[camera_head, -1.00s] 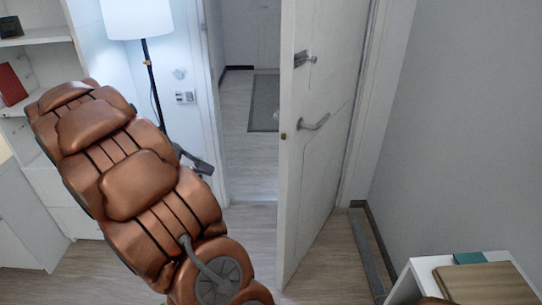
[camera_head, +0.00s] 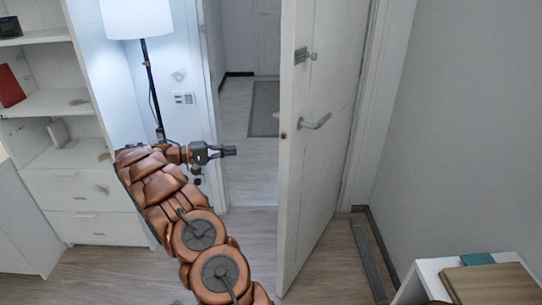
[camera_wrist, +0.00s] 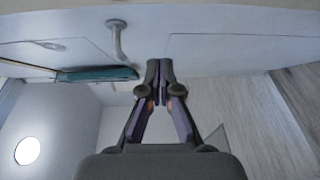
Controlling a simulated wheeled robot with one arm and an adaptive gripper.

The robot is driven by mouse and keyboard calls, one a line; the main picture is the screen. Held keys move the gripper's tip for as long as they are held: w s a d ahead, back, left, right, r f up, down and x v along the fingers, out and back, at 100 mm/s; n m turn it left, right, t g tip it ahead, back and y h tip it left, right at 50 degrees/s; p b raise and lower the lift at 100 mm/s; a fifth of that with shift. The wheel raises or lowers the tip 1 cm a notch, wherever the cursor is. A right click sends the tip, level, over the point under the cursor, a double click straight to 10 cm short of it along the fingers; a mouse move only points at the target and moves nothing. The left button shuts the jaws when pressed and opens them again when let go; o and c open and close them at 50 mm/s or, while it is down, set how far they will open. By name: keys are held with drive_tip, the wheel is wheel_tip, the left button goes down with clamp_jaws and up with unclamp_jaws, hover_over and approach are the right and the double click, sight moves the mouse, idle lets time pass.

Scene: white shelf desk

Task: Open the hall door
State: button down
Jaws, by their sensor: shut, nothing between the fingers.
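The white hall door (camera_head: 318,190) stands partly open in the head view, its free edge toward the room. A grey lever handle (camera_head: 314,122) and a latch fitting (camera_head: 304,57) are on its face. My gripper (camera_head: 232,151) is in front of the doorway, left of the door's free edge and apart from it in the picture. In the wrist view my gripper (camera_wrist: 160,68) has its fingertips together with nothing between them. A pale panel, apparently the door (camera_wrist: 225,50), spans the top there, with a lever-like handle (camera_wrist: 118,42) left of the fingers.
The open doorway shows a hall floor with a grey mat (camera_head: 264,108). A lamp (camera_head: 138,20) and white shelf unit (camera_head: 72,185) stand left. A low white cabinet (camera_head: 420,275) with a wooden board (camera_head: 490,283) is at the lower right.

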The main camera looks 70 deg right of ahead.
drive_tip(key=s+a+f+p+x, duration=0.1)
drive_tip(key=p+x, duration=0.1)
drive_tip(key=x, duration=1.1)
drive_tip(key=shift+s+m+g+p, duration=0.3)
drive_tip(key=shift+s+p, duration=0.05)
drive_tip(key=shift+s, duration=0.05)
drive_tip(key=shift+f, duration=0.1)
drive_tip(key=shift+s, duration=0.1)
